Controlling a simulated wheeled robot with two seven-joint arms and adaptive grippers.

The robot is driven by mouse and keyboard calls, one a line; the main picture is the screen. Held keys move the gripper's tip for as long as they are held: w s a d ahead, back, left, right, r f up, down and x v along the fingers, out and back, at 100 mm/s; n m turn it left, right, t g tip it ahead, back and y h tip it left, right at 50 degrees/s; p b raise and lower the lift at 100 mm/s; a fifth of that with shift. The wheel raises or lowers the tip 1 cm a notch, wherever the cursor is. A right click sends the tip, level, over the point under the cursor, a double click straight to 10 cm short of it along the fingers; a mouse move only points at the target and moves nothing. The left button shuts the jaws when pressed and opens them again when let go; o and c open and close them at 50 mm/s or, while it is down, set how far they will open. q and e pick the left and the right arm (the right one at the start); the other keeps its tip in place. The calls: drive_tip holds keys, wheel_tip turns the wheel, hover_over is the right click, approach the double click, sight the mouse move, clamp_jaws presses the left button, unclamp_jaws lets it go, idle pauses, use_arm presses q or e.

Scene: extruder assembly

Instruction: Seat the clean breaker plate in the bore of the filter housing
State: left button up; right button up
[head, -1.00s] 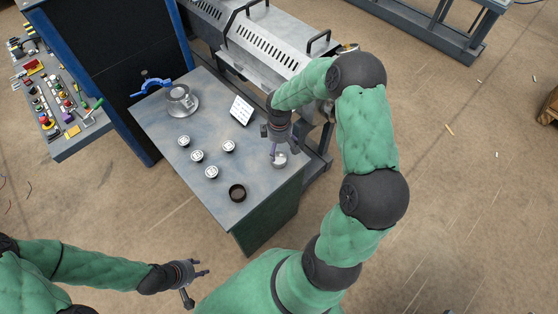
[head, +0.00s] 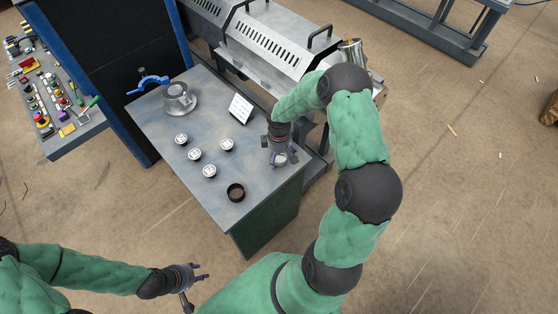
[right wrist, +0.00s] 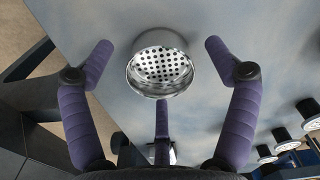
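The breaker plate, a shiny metal cup-shaped disc with a face full of small holes (right wrist: 160,70), stands on the table near its right edge. In the head view the plate (head: 280,159) is partly covered by my right gripper (head: 279,155). In the right wrist view my right gripper's purple fingers (right wrist: 160,60) are spread around the plate, with gaps at both sides; the lower finger is close below it. A silver flanged cylinder (head: 178,97), seemingly the filter housing, stands at the table's far left corner. My left gripper (head: 203,271) is open and empty, off the table.
Several small white-topped round pieces (head: 195,155) stand mid-table. A white card (head: 240,108) stands towards the back, and a blue clamp (head: 148,83) is beside the silver cylinder. The metal machine (head: 275,45) rises behind the table.

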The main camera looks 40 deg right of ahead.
drive_tip(key=c, duration=1.5)
drive_tip(key=shift+c, duration=0.6)
drive_tip(key=shift+r, duration=0.15)
